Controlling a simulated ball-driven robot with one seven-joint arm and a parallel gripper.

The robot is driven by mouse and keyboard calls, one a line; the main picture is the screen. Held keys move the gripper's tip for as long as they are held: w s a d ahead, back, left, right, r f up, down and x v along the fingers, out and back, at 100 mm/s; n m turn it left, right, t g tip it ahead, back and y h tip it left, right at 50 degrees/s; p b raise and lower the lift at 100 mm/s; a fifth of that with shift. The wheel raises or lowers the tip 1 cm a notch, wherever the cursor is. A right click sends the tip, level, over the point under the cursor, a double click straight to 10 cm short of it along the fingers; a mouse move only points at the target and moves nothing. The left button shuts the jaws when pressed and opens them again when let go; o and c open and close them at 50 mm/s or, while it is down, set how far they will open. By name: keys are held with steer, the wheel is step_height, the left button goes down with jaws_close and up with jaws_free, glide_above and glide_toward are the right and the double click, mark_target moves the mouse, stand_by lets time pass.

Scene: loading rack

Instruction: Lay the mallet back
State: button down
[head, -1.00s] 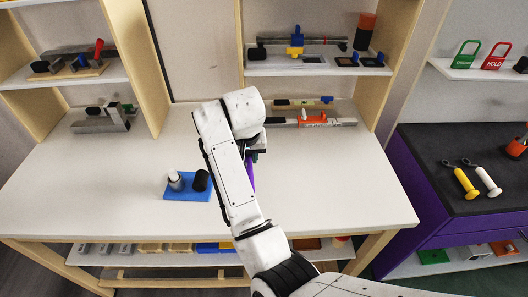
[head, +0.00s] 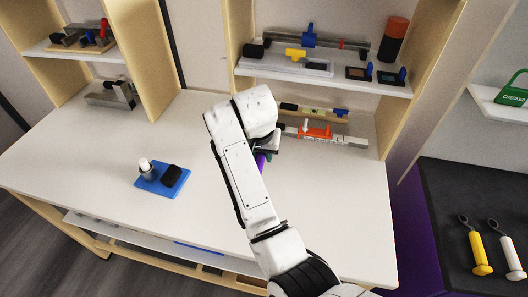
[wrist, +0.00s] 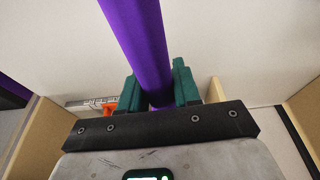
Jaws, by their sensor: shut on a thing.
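My gripper (head: 268,155) is shut on a purple handle (head: 260,163), which I take to be the mallet's. In the wrist view the purple handle (wrist: 138,45) runs from the top edge down between the green fingers of my gripper (wrist: 160,88). The mallet's head does not show in either view. In the head view my arm hides most of the handle. The gripper is over the right half of the white workbench (head: 95,150), in front of the shelf unit; its exact height above the top cannot be told.
A blue mat (head: 150,184) with a small bottle and a black block lies left of my arm. An orange-and-grey tool (head: 320,132) and a level (head: 305,110) lie at the back. The shelf (head: 330,75) above carries several tools. Clear bench lies at middle left and front right.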

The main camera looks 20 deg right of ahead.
steer(key=shift+r+p, duration=0.1)
steer(key=shift+p, duration=0.35)
steer(key=shift+f+b, duration=1.9)
steer(key=shift+f, duration=2.75)
steer(key=shift+f, duration=0.35)
steer(key=c, duration=0.7)
jaws_free()
steer(key=shift+f, duration=0.1)
steer(key=b+v, duration=0.1)
steer(key=v, duration=1)
steer(key=shift+f, duration=0.1)
